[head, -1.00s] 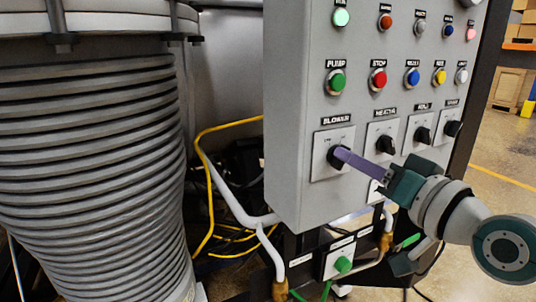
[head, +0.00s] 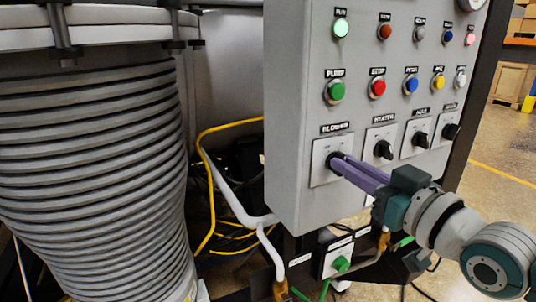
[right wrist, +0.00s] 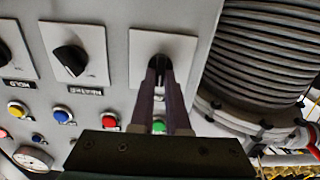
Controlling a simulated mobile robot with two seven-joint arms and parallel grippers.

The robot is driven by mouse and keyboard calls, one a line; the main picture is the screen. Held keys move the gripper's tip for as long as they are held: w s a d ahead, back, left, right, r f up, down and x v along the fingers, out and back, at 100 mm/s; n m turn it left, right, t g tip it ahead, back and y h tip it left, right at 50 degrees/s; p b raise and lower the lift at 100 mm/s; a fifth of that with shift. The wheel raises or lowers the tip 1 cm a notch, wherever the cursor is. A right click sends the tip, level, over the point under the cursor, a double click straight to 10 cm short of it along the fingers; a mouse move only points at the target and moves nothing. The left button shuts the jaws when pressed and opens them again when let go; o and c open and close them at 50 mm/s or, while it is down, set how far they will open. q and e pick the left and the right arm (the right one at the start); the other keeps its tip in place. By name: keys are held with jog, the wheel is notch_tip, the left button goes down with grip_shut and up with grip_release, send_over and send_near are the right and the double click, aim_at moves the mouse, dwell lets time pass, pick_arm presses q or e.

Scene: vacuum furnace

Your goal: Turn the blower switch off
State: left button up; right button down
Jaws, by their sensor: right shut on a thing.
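The blower switch (head: 320,172) is a dark rotary knob on a light square plate, at the lower left of the grey control panel. Its plate also shows at the top middle of the right wrist view (right wrist: 148,43). My right gripper (head: 338,163) reaches in from the right with its purple fingers closed on the knob. In the right wrist view the fingers (right wrist: 160,64) meet over the plate and hide the knob, so its exact angle cannot be read. My left gripper is in neither view.
The heater switch (head: 383,149) and two more black knobs sit to the right in the same row. Coloured buttons (head: 378,89) fill the rows above. Below the panel are pipes and a green valve knob (head: 341,264). A ribbed bellows (head: 95,170) stands at left.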

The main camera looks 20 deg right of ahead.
jog(key=shift+a+n+p, duration=0.15)
jog(key=shift+n+p, duration=0.4)
jog(key=shift+n, duration=2.25)
jog(key=c, duration=0.9)
grip_release()
jog(key=s, duration=1)
jog(key=shift+d+p, duration=0.3)
jog(key=shift+d, duration=0.1)
